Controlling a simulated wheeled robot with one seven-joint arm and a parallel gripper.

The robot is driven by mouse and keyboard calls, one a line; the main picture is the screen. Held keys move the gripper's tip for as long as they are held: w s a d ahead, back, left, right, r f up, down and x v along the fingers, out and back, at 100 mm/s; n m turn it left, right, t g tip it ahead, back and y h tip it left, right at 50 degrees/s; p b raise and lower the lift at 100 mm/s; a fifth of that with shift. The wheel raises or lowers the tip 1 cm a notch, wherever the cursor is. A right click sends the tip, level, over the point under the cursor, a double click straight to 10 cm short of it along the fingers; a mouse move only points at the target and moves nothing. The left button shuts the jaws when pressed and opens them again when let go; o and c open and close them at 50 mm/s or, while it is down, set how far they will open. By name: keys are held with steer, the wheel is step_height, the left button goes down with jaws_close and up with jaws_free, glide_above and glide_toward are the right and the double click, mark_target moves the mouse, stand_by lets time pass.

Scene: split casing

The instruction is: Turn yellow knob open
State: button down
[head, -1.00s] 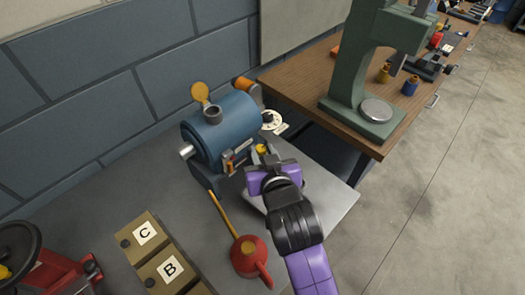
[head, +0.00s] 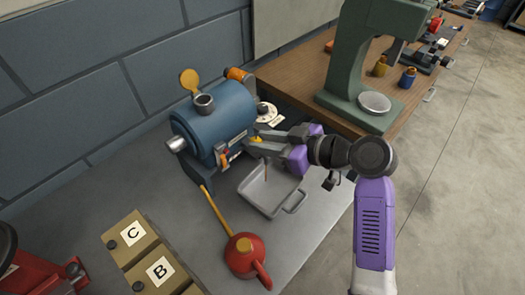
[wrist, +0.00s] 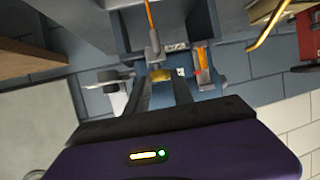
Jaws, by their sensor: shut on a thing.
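The blue casing (head: 212,125) stands on the grey bench against the wall. The small yellow knob (head: 257,138) is low on its right end, and it also shows in the wrist view (wrist: 160,75). My gripper (head: 260,136) reaches in from the right and is shut on the yellow knob, its fingertips either side of it (wrist: 163,84). A grey spout (wrist: 153,48) is beside the knob. A thin orange-brown stream (wrist: 149,14) runs from it, and in the head view the stream (head: 266,168) falls towards the grey tray (head: 250,200) below.
A red oil can (head: 244,256) with a long orange spout lies in front of the casing. Boxes marked C (head: 133,234) and B (head: 160,270) stand front left. A white dial (head: 266,112) is behind the knob. A green press (head: 356,60) stands on the wooden bench.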

steer(key=n+g+b, duration=0.3)
steer(key=b, duration=0.1)
steer(key=w+n+g+b, duration=0.1)
steer(key=n+g+b, duration=0.2)
steer(key=g+b, duration=0.1)
steer(key=w+n+g+b, duration=0.1)
steer(key=n+g+b, duration=0.2)
steer(key=g+b, duration=0.1)
steer(key=shift+f+b, duration=0.15)
steer(key=shift+b, duration=0.25)
steer(key=shift+n, duration=0.3)
steer(key=c, duration=1.1)
jaws_free()
steer(key=v, duration=0.8)
steer(key=shift+f, duration=0.1)
